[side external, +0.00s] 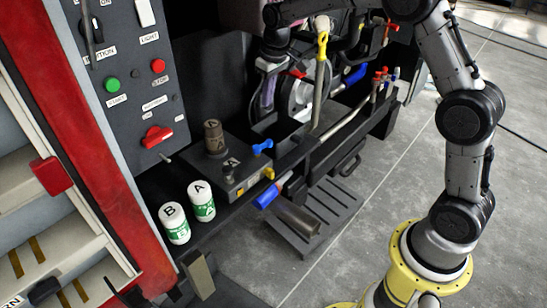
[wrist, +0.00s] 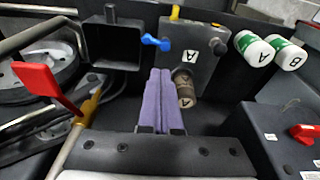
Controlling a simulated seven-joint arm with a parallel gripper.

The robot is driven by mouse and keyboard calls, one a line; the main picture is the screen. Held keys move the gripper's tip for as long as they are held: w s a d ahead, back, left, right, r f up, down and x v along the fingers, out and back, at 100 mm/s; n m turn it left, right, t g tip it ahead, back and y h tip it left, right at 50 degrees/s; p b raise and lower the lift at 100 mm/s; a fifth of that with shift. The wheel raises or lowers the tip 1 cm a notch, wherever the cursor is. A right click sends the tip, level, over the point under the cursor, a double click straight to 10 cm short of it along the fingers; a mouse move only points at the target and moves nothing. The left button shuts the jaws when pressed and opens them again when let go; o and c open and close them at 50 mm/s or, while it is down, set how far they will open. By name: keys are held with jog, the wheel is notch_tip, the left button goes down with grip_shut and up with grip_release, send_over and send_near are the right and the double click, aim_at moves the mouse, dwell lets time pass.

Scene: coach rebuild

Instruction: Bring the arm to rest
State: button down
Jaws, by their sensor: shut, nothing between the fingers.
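My gripper (wrist: 160,72) shows in the wrist view as two purple fingers pressed together, with nothing between them. In the side external view my gripper (side external: 263,108) points down over the dark machine bay, in front of a round metal wheel. My arm (side external: 462,115) rises from its yellow base at the right and reaches across the top of the picture. A brown cylinder marked A (wrist: 184,88) appears just right of the fingers in the wrist view; I cannot tell the exact gap. The same cylinder (side external: 214,138) stands upright on a dark block in the side view.
Two white-and-green canisters, A (side external: 201,201) and B (side external: 174,223), stand on the ledge left of the block. A blue-handled valve (side external: 262,147) is close by. A control panel (side external: 130,75) stands at the left. A yellow-topped lever (side external: 321,75) rises right of my gripper. The right floor is open.

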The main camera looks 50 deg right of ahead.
jog(key=s+a+r+t, duration=0.2)
jog(key=s+r, duration=0.6)
jog(key=s, duration=0.1)
jog(key=s+a+r+t, duration=0.1)
jog(key=s+a+r, duration=0.1)
jog(key=s+r, duration=0.65)
jog(key=s+f, duration=0.4)
jog(key=s, duration=0.4)
jog(key=s+a+f, duration=0.1)
jog(key=s+f, duration=0.4)
jog(key=s, duration=0.4)
jog(key=shift+f, duration=0.15)
